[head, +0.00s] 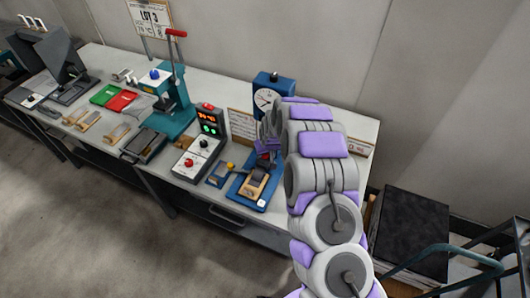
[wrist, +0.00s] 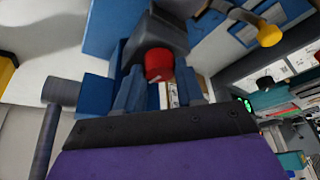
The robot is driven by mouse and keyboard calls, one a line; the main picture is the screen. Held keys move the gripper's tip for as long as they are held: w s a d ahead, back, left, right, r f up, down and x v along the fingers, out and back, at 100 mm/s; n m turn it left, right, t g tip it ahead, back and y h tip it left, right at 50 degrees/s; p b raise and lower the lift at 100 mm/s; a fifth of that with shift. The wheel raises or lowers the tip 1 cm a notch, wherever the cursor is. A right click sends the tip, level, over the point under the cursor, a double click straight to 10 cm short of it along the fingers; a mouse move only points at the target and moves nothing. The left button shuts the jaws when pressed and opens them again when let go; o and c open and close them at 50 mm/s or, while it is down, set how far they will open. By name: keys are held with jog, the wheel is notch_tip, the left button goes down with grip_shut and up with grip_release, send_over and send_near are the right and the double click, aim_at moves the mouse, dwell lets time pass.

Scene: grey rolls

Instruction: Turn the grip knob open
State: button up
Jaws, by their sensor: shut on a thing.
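The grip knob is a small red knob (wrist: 158,63) on a dark grey block (wrist: 157,38) of the blue test stand, in the upper middle of the wrist view. My gripper (wrist: 160,88) has a finger on each side of the knob and is shut on it. In the head view my gripper (head: 266,148) is at the blue stand (head: 252,190), below the round dial gauge (head: 266,98). My own arm hides part of the stand there, and the knob is hardly visible. I cannot tell how far the knob is turned.
Left of the stand are a control box (head: 200,150) with lit displays and a teal press (head: 176,100) with a red-handled lever. Green and red trays (head: 115,97) lie farther left on the bench. A dark box (head: 410,230) stands on the floor at right.

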jog(key=n+b, duration=0.1)
jog(key=b, duration=0.2)
jog(key=shift+f+y, duration=0.3)
jog(key=shift+f, duration=0.1)
jog(key=n+b, duration=0.2)
jog(key=b, duration=0.3)
jog(key=shift+w+g+y, duration=0.1)
jog(key=shift+g+y, duration=0.2)
jog(key=n+b, duration=0.2)
jog(key=b, duration=0.1)
jog(key=shift+r, duration=0.1)
jog(key=shift+d+r+n+g+y+b, duration=0.15)
jog(key=shift+n+g+y+b, duration=0.25)
jog(key=shift+b, duration=0.45)
jog(key=shift+r+n+b, duration=0.1)
jog(key=shift+n+b, duration=0.25)
jog(key=shift+n, duration=0.05)
jog(key=o, duration=1)
jog(key=shift+o, duration=0.2)
jog(key=shift+r+p, duration=0.15)
jog(key=shift+p, duration=0.25)
